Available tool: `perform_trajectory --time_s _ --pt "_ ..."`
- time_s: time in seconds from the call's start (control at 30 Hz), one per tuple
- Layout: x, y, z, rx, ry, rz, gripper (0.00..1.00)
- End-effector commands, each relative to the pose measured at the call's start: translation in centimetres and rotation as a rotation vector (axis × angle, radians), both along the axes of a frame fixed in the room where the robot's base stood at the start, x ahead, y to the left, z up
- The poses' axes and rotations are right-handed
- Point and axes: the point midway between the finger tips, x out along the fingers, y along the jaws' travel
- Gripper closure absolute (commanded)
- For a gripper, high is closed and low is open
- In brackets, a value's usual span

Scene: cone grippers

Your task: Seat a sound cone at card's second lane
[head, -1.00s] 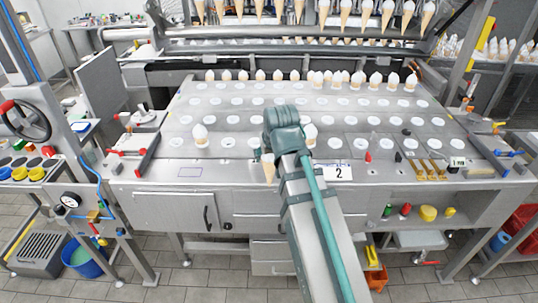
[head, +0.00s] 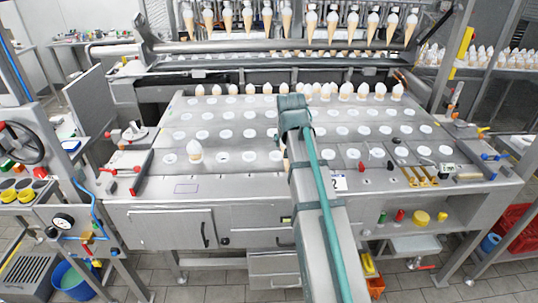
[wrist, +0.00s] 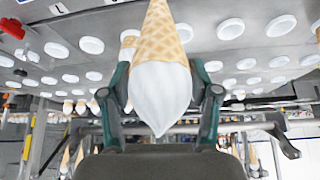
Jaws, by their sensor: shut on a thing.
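A waffle cone with a white top (wrist: 163,85) is between the two fingers of my gripper (wrist: 160,70), which is shut on it. In the head view, my wrist and arm hide most of the gripper and the held cone, over the middle of the seat plate (head: 250,143). The card (head: 339,184) with a "2" is on the plate's front edge, just right of my arm and partly covered by it. Round white seats fill the plate in rows. I cannot judge the held cone's soundness.
A row of cones (head: 345,91) stands along the plate's back edge, with more cones (head: 310,22) hanging above. Red-handled clamps (head: 137,184) flank the left side. Small tools and brass pieces (head: 412,175) lie at the front right. Several middle seats are empty.

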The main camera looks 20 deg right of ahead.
Motion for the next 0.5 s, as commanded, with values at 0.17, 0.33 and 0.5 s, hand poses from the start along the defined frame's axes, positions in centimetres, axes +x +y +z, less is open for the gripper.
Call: perform_trajectory --time_s 0.17,0.33,0.5 --pt "3.1 -7.7 1.2 0.0 -0.001 -0.169 0.55" --pt "4.7 -14.8 1.7 0.0 0.0 -0.318 0.55" --pt "5.6 -22.0 2.3 0.0 -0.002 -0.464 0.55"
